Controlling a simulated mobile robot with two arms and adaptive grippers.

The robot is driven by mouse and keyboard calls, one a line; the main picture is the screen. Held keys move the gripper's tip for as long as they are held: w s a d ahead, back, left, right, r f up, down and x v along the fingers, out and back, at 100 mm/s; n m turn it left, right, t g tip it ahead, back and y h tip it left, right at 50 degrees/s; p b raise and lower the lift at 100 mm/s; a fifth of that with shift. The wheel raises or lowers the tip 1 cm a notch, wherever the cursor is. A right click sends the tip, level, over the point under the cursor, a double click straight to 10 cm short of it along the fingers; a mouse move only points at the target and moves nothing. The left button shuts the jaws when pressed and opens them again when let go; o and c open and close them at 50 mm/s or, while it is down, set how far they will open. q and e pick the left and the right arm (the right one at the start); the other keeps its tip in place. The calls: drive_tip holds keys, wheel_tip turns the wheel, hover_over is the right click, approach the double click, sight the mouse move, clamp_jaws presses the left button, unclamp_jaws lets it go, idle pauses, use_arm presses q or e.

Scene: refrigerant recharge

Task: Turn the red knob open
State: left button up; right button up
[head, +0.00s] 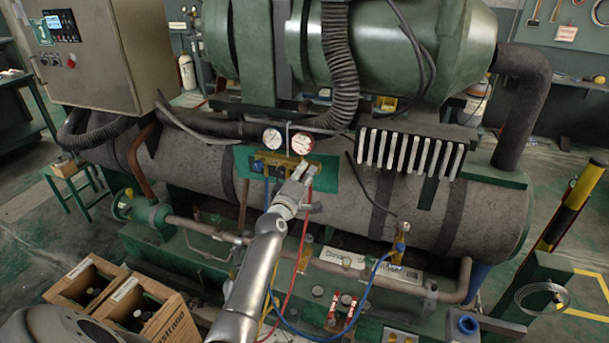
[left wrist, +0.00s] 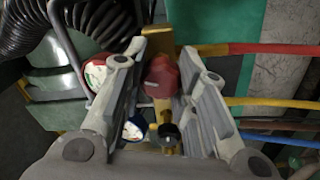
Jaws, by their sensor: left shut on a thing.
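My left gripper (head: 298,184) reaches up to the brass manifold (head: 278,158) below two round gauges, the left one (head: 272,138) and the right one (head: 303,143). In the left wrist view, the red knob (left wrist: 160,76) sits between the fingers of the left gripper (left wrist: 164,72), which is shut on it. In the head view the gripper hides the knob. The red-rimmed gauge (left wrist: 97,74) and the blue-rimmed gauge (left wrist: 132,131) show beside and behind the left finger in the wrist view. My right gripper is not in view.
A red hose (head: 304,228) and a blue hose (head: 365,288) hang close to my left arm. A black corrugated hose (head: 341,65) runs above the gauges. The large grey cylinder (head: 480,215) lies behind. Wooden crates (head: 165,318) with bottles stand at lower left.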

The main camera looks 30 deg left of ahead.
use_arm(q)
drive_tip(key=n, duration=0.5)
drive_tip(key=shift+f+n, duration=0.15)
drive_tip(key=shift+n, duration=0.25)
idle(0.4)
drive_tip(key=o, duration=1)
drive_tip(key=shift+o, duration=0.2)
drive_tip(key=v, duration=1.2)
